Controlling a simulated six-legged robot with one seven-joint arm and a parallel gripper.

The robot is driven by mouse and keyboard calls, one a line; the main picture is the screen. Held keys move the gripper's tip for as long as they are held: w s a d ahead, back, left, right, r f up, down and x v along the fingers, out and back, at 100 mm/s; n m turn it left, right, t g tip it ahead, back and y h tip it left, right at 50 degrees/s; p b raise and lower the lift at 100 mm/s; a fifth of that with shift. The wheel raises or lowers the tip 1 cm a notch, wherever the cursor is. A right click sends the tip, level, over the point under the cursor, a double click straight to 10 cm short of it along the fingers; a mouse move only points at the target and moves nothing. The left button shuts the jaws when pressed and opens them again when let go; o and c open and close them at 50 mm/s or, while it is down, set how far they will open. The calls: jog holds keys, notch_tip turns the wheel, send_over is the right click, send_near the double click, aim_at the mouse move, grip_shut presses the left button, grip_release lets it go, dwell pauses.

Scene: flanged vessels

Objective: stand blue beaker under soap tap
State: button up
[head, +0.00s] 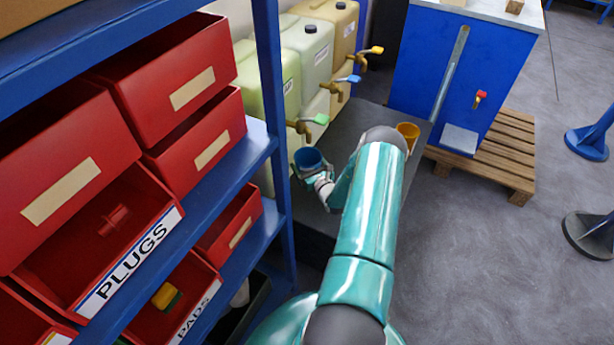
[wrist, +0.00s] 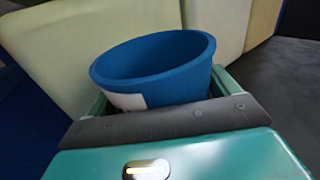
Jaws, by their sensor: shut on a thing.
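The blue beaker (head: 308,158) is held mouth up in my gripper (head: 313,174), which is shut on it. In the wrist view the beaker (wrist: 160,75) shows its open rim and part of a white label above my gripper (wrist: 165,118). Three taps stick out from pale canisters: one with a green lever (head: 315,120), one with a blue lever (head: 348,79), one with a yellow lever (head: 372,50). The beaker is close below the green-lever tap in the head view. I cannot read which tap is soap, nor tell whether the beaker touches the dark surface (head: 372,190).
An orange cup (head: 408,133) stands on the dark surface, right of my arm. A blue shelf (head: 272,110) with red bins (head: 165,85) is close on the left. A blue cabinet (head: 450,70) stands on a wooden pallet (head: 500,155) at the back right.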

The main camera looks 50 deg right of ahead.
jog(key=shift+d+f, duration=0.1)
jog(key=shift+f, duration=2.7)
jog(key=shift+f, duration=0.1)
jog(key=o, duration=0.9)
jog(key=shift+o, duration=0.2)
jog(key=v, duration=1.2)
